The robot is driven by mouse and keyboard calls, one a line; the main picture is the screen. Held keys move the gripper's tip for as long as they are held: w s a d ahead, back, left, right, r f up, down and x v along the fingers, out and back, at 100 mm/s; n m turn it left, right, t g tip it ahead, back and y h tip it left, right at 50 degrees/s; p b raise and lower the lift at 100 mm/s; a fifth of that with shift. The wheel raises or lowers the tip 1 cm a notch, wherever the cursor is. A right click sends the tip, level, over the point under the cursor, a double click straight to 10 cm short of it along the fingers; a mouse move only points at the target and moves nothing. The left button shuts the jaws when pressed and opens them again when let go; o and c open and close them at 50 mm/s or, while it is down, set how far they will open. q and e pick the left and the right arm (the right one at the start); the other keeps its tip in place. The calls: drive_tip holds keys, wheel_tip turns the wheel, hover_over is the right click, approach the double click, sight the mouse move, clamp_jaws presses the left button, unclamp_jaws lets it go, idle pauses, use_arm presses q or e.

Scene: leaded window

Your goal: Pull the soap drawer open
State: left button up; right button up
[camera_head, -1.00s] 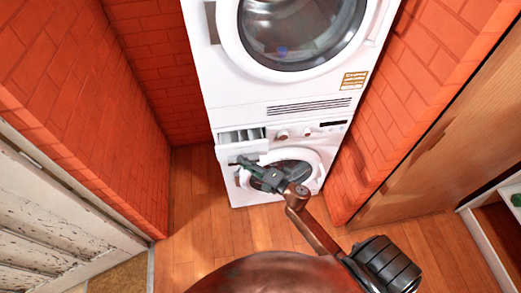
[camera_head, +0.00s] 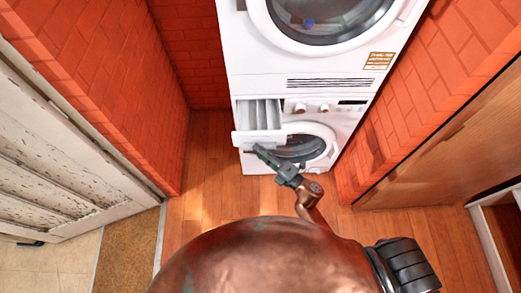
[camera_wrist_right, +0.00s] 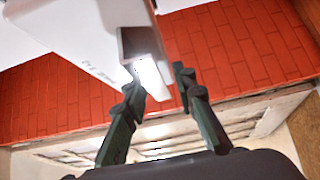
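The soap drawer (camera_head: 259,138) is at the upper left of the lower white washing machine (camera_head: 331,118) in the head view. It stands pulled well out, with its inner compartments showing. My right gripper (camera_head: 259,149) is at the lower edge of the drawer front. In the right wrist view, the two dark fingers (camera_wrist_right: 157,82) are spread apart. A white edge of the drawer (camera_wrist_right: 150,78) lies between or just beyond them; I cannot tell whether they touch it. My left gripper is not in view.
A second white machine (camera_head: 300,60) with a round door stands above. The washer's round door (camera_head: 305,147) is below the drawer. Red brick walls (camera_head: 100,80) flank the alcove. A worn white door (camera_head: 60,165) is at the left. The wooden floor (camera_head: 205,190) is clear.

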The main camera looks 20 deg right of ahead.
drive_tip(key=shift+o, duration=1.2)
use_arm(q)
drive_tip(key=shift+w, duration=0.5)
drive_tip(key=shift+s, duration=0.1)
use_arm(e)
drive_tip(key=v, duration=1.2)
